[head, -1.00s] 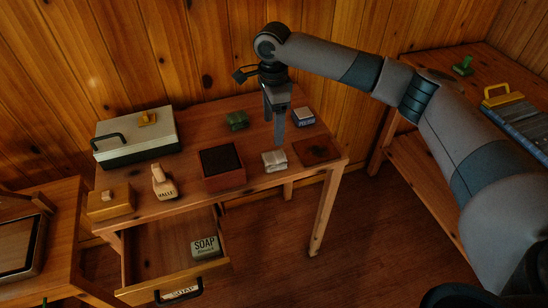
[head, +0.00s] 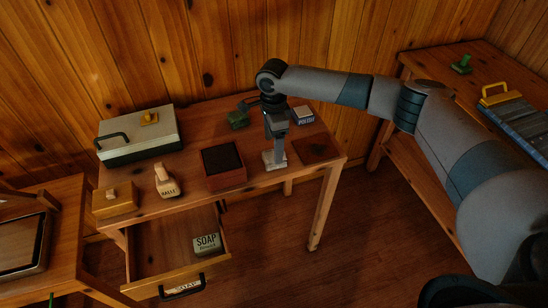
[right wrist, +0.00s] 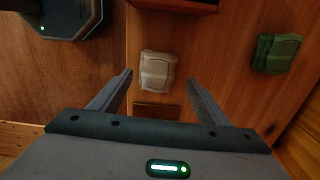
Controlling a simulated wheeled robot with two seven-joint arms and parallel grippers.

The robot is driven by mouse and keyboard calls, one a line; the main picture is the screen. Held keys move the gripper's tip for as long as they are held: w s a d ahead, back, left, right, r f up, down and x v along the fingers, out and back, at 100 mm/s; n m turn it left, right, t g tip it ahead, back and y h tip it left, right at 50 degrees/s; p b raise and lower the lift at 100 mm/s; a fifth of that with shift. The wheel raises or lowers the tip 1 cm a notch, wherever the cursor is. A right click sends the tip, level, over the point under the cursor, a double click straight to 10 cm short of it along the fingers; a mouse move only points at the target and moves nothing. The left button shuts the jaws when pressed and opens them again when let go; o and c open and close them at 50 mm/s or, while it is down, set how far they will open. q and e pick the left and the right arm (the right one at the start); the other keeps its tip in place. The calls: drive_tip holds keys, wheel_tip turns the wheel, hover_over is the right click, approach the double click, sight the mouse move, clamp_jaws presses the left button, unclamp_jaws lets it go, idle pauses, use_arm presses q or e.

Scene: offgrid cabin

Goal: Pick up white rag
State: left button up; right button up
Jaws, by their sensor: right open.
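The white rag (head: 268,160), a small folded pale cloth, lies near the front edge of the wooden table, right of a dark-topped red-brown box (head: 223,168). My right gripper (head: 277,160) points down over the rag and hides part of it in the head view. In the right wrist view the rag (right wrist: 158,71) lies ahead of the two spread fingers (right wrist: 159,82), roughly centred between their lines. The gripper is open and empty; whether a finger touches the rag I cannot tell. My left gripper is not in view.
A brown flat square (head: 318,150) lies right of the rag. The drawer (head: 170,260) hangs open, with soap (head: 207,243) inside.

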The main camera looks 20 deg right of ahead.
drive_tip(key=shift+s+f, duration=0.1)
drive_tip(key=shift+f, duration=0.2)
wheel_tip(320, 180, down, 3)
drive_tip(key=shift+s+f+p, duration=0.1)
drive_tip(key=shift+s+p, duration=0.05)
drive_tip(key=shift+p, duration=0.85)
drive_tip(key=shift+f, duration=0.55)
drive_tip(key=c, duration=1.1)
